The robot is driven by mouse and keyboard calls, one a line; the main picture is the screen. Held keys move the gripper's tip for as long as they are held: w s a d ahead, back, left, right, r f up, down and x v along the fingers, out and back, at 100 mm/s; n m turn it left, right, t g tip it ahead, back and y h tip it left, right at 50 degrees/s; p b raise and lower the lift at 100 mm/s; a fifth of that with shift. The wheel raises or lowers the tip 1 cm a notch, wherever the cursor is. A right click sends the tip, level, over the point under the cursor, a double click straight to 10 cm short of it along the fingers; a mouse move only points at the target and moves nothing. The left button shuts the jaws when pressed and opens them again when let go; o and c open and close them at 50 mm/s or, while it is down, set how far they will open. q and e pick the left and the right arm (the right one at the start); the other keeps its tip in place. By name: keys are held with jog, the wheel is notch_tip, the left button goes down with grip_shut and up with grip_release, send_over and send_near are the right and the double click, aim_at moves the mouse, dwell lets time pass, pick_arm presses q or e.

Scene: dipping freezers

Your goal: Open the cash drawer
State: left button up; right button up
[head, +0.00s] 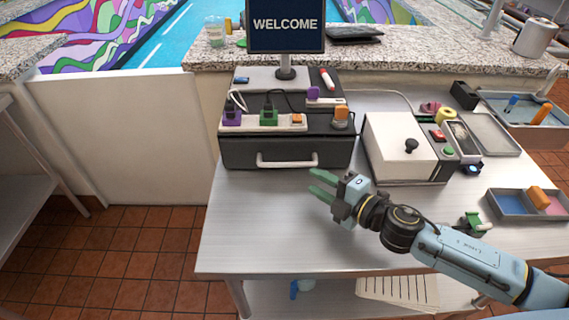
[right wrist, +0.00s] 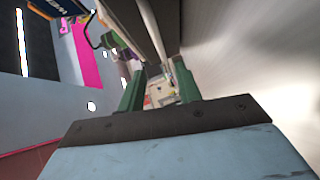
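The cash drawer (head: 237,153) is a dark box on the metal counter, with a pale bar handle (head: 287,160) on its front. The drawer front looks flush and closed. My right gripper (head: 316,182) has green fingers and is just in front and to the right of the handle, apart from it. Its fingers are open, with nothing between them. In the right wrist view my right gripper (right wrist: 158,90) shows both fingers spread, and the pale handle (right wrist: 155,35) runs ahead of them beside the dark drawer. My left gripper is not in view.
A power strip (head: 285,125) with plugs lies on top of the drawer unit, below the WELCOME screen (head: 285,25). A white-lidded box (head: 398,140) stands to the right. A compartment tray (head: 515,207) sits at the right. The counter in front of the drawer is clear.

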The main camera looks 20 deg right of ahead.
aim_at(287, 166)
jog(key=x, duration=1.1)
jog(key=shift+w, duration=0.15)
jog(key=shift+c, duration=0.4)
grip_shut()
